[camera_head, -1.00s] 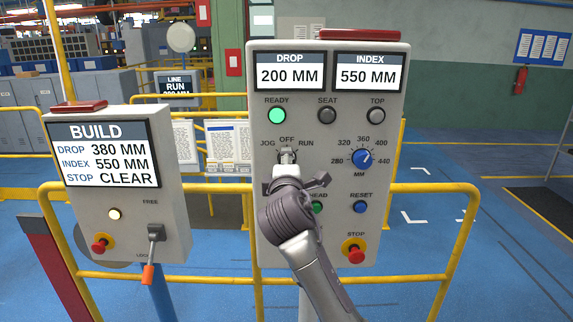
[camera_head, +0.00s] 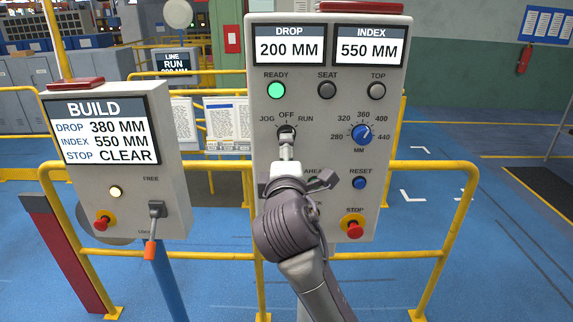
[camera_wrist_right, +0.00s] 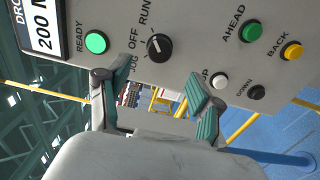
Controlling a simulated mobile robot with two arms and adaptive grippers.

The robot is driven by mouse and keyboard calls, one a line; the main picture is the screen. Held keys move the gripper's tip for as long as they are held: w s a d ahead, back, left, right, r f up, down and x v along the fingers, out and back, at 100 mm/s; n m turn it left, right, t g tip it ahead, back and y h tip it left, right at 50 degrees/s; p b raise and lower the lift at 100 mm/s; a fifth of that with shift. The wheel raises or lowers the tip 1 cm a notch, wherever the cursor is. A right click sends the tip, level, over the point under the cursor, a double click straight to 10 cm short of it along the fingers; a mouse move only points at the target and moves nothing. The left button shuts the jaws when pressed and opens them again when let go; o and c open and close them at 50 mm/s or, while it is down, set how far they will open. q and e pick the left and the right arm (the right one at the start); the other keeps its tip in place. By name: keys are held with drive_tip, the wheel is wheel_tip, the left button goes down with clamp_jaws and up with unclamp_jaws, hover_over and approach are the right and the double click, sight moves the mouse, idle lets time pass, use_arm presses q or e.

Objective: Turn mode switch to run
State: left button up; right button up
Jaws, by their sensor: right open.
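The mode switch (camera_head: 286,132) is a round black knob on the grey control panel, marked JOG, OFF and RUN. It also shows in the right wrist view (camera_wrist_right: 158,47), where its white mark appears to point towards OFF. My right gripper (camera_head: 289,160) is just below the switch in the head view and partly covers the panel under it. In the right wrist view its two fingers (camera_wrist_right: 156,100) are spread wide with nothing between them, and the knob is beyond them, apart from both. My left gripper is not in view.
A blue selector dial (camera_head: 362,134), blue RESET button (camera_head: 360,183) and red STOP button (camera_head: 352,226) are close by on the panel. A yellow rail (camera_head: 425,168) runs around it. A BUILD box (camera_head: 172,192) with a lever (camera_head: 156,215) stands at the left.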

drive_tip(key=shift+s, duration=1.7)
